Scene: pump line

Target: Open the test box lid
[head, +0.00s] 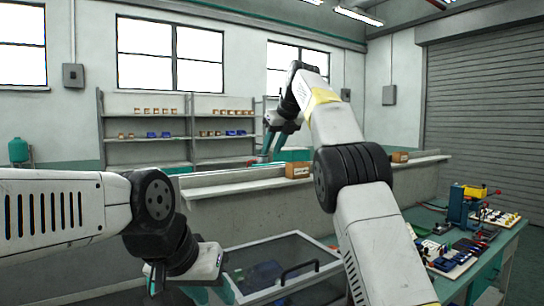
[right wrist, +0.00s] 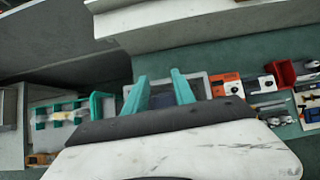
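The test box (head: 240,296) stands at the bottom middle of the head view. Its lid has a see-through panel in a grey frame and a black bar handle (head: 300,268). The lid looks down flat on the box. My left gripper (head: 212,294) is at the box's left side, left of the handle and apart from it. Its teal fingers are cut off by the lower picture edge. My right gripper (head: 268,146) is raised far above and behind the box. In the right wrist view its two teal fingers (right wrist: 160,90) are apart with nothing held between them.
A bench (head: 500,245) at the right holds a blue-and-yellow device (head: 462,205) and trays of small parts (head: 450,258). A low wall with a ledge (head: 240,184) runs behind the box, with a cardboard box (head: 297,170) on it. Shelves (head: 145,140) stand at the back.

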